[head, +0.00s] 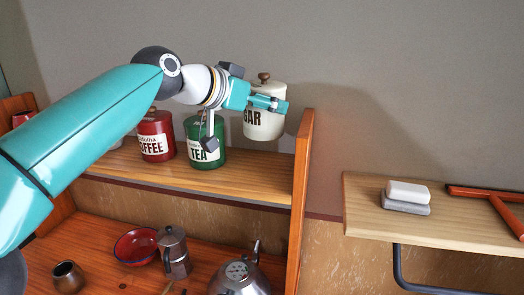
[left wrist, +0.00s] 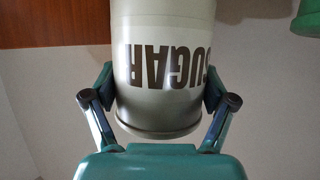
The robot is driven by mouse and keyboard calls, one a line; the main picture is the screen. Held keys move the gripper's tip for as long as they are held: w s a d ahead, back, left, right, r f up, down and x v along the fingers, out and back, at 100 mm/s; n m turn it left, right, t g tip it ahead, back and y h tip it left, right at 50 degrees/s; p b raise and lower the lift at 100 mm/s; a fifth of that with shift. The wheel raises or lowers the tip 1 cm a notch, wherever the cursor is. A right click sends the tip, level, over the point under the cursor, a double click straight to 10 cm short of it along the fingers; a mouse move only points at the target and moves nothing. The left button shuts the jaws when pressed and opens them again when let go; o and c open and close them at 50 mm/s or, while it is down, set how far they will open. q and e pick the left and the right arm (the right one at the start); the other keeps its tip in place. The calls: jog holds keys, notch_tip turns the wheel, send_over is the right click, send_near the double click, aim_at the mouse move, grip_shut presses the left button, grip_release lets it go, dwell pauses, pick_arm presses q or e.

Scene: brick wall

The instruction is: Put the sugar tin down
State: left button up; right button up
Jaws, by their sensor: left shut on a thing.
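The sugar tin (head: 263,122) is cream with dark lettering and a wooden knob on its lid. It is upright near the right end of the wooden shelf (head: 240,184), and its base appears raised above the shelf board. My left gripper (head: 268,103) is shut on it. In the left wrist view, which looks upside down, the tin (left wrist: 165,55) sits between the two fingers of my left gripper (left wrist: 160,88). Its base is cut off there. My right gripper is not in view.
A green tea tin (head: 207,155) and a red coffee tin (head: 155,137) stand left of it. An upright side panel (head: 302,165) closes the shelf's right end. Below are a moka pot (head: 174,254), a kettle (head: 238,278) and a red bowl (head: 136,247).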

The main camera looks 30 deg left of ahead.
pick_arm(q)
notch_tip(320, 180, down, 8)
jog(key=shift+f+b, duration=0.1)
jog(key=shift+b, duration=0.5)
jog(key=o, duration=1.6)
jog(key=shift+s, duration=0.1)
jog(key=shift+c, duration=0.2)
jog(key=shift+s, duration=0.1)
jog(key=shift+s+a, duration=0.15)
jog(key=shift+s, duration=0.15)
jog(key=b+v, duration=0.2)
jog(key=v, duration=0.9)
jog(key=shift+r, duration=0.25)
